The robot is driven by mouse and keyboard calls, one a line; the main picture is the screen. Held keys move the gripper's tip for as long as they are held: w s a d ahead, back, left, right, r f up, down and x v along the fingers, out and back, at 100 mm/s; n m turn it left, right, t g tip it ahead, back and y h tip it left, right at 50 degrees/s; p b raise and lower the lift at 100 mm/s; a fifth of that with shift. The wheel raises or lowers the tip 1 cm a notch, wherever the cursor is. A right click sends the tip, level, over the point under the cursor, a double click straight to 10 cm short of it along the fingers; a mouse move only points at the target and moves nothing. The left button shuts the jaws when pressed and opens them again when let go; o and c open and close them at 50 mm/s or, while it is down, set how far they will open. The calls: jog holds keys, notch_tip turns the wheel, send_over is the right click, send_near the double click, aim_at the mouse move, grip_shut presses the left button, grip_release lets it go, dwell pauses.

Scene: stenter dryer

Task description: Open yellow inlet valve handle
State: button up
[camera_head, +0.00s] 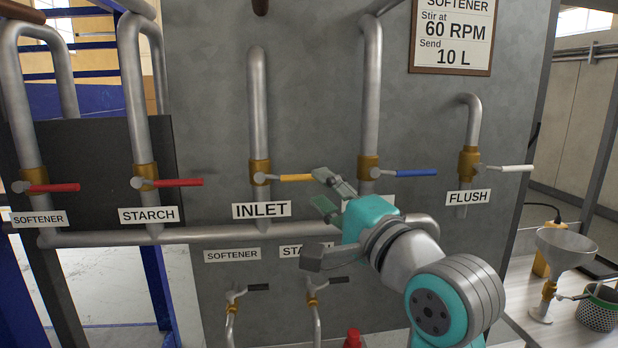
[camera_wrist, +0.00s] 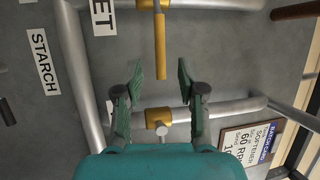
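The yellow handle (camera_head: 297,178) sits on the brass INLET valve (camera_head: 260,172) and points right, roughly level. In the wrist view the yellow handle (camera_wrist: 160,45) runs down from the top, its free end between my fingertips in the picture. My gripper (camera_head: 321,188) is open, just right of the handle's free end, one finger higher and one lower. In the wrist view both fingers of my gripper (camera_wrist: 160,70) are apart with nothing held. I see no contact; the depth between fingers and handle is hard to tell.
The blue-handled valve (camera_head: 415,173) is close right of my gripper. Red handles (camera_head: 180,182) are left, a white handle (camera_head: 515,168) right. A horizontal pipe (camera_head: 200,235) and small black-handled valves (camera_head: 258,287) are below. A funnel (camera_head: 566,248) stands on the right table.

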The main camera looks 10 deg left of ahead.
aim_at(310, 180)
jog(key=shift+x, duration=2.7)
jog(key=shift+c, duration=0.2)
grip_shut()
